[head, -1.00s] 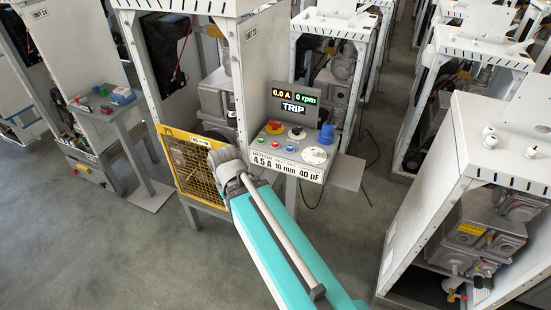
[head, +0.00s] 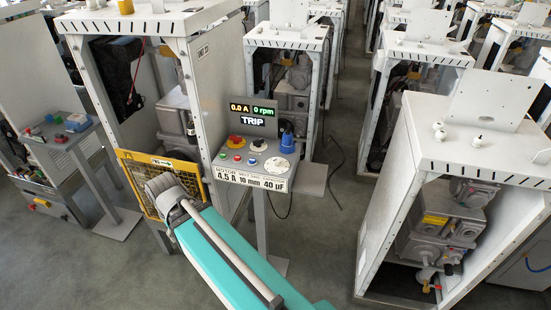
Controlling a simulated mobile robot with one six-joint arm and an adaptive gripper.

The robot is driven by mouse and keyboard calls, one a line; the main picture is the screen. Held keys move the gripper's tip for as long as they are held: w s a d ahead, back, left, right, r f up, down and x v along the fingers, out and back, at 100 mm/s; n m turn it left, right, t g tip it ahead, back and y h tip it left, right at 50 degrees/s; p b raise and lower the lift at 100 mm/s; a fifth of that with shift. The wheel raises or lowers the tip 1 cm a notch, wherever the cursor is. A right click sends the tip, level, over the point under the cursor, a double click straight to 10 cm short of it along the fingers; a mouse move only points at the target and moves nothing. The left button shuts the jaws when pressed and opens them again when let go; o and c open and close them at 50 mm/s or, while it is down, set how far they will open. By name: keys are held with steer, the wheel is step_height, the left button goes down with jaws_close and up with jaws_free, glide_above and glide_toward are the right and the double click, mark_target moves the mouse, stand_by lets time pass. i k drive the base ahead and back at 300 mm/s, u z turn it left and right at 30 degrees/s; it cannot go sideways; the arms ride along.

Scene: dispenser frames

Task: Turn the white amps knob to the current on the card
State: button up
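The control panel (head: 230,171) stands on a post near the middle. A large white dial (head: 277,165) is at its right end, and a smaller black knob on a pale plate (head: 258,146) sits behind it. The knob labels are too small to read, so I cannot tell which is the amps knob. The card (head: 252,180) on the front edge reads 4.5 A, 10 mm and 40 µF. The display (head: 253,115) reads 0.0 A, 0 rpm and TRIP. My arm ends in a grey joint left of the panel; my gripper is not visible.
A red and yellow emergency button (head: 235,142), small coloured push buttons (head: 237,158) and a blue part (head: 287,138) share the panel. A yellow mesh guard (head: 143,177) stands left of it. A white-framed machine (head: 465,185) stands at right. Floor (head: 320,240) between is clear.

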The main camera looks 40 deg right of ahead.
mark_target(277, 161)
steer(key=k, duration=1.55)
steer(key=z, duration=0.8)
steer(key=i, duration=1)
steer(key=u, duration=0.05)
